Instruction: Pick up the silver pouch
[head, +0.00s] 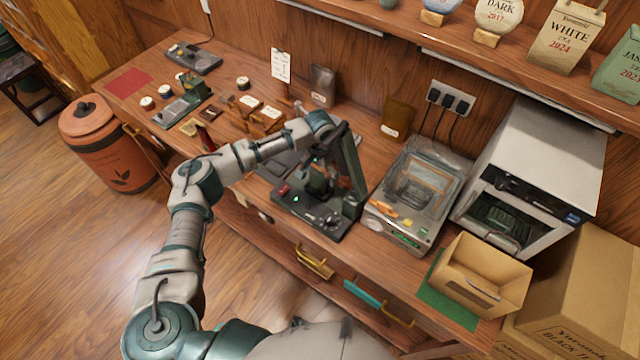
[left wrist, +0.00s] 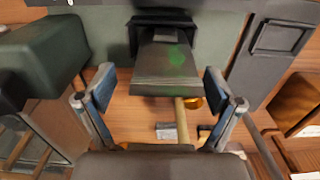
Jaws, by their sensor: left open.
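The silver pouch (head: 322,85) stands upright at the back of the counter, against the wooden wall, with a pale label low on its front. In the head view my left gripper (head: 318,172) is at the black press (head: 312,212), in front of the pouch and apart from it; the wrist and press partly hide it. In the left wrist view the blue fingertips of my left gripper (left wrist: 159,90) are spread apart. A dark grey slab with a green patch (left wrist: 165,68) shows between them; I cannot tell whether they touch it. I cannot make out the pouch there. My right gripper is not seen.
A brown pouch (head: 397,118) stands right of the silver one. A sealing machine (head: 412,195), a white oven (head: 535,175) and an open carton (head: 483,280) fill the right side. A card (head: 281,65) and several small tea items stand left. A shelf (head: 500,55) overhangs the back.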

